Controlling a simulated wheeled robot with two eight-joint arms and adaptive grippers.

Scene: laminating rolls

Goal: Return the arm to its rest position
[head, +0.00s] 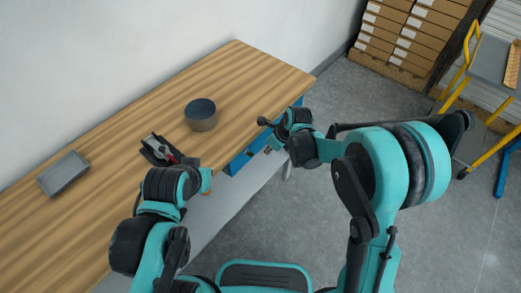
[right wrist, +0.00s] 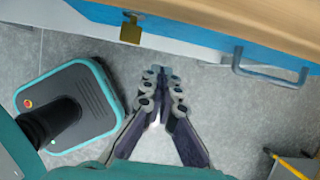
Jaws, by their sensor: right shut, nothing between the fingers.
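My right arm comes in from the right in the head view, bent at the elbow. Its gripper (head: 268,150) hangs beside the front edge of the wooden table (head: 240,75), over the floor side. In the right wrist view the right gripper (right wrist: 160,75) has its fingers together with nothing between them. My left arm stands at the left of the head view, its forearm in front of the table edge.
Blue drawers with a handle (right wrist: 270,72) lie under the tabletop. Stacked boxes (head: 405,40) and a yellow-framed cart (head: 490,65) stand at the back right.

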